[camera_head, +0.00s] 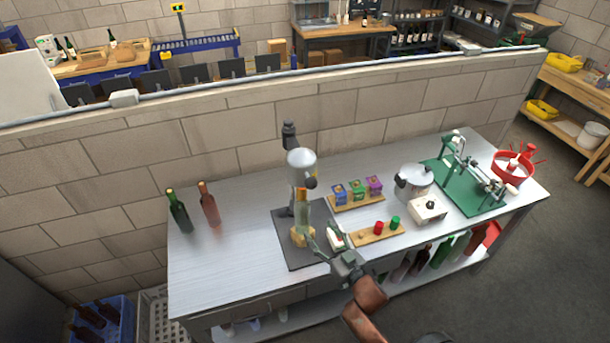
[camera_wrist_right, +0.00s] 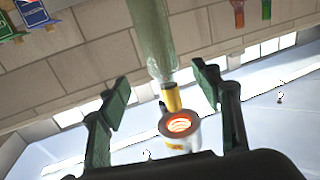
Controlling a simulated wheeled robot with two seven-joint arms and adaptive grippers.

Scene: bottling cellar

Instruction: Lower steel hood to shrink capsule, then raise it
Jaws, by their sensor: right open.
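The steel hood (camera_head: 301,163) hangs on a dark post above the black base plate (camera_head: 290,258), with a dark knob low on its side. A bottle (camera_head: 301,215) stands upright under it. In the right wrist view, which looks upside down, the hood (camera_wrist_right: 190,138) shows a glowing orange coil inside its mouth. The bottle (camera_wrist_right: 151,35) wears a gold capsule (camera_wrist_right: 172,97) whose tip is close to that mouth; whether it is inside I cannot tell. My right gripper (camera_wrist_right: 160,78) is open and empty, its fingers spread on either side of the view, in front of the bottle. My left gripper is out of view.
Two bottles (camera_head: 208,205) stand at the bench's left. To the right are small coloured boxes (camera_head: 357,190), a wooden strip with red and green capsules (camera_head: 362,238), a steel pot (camera_head: 412,180) and a green machine (camera_head: 468,185). The bench's left front is clear.

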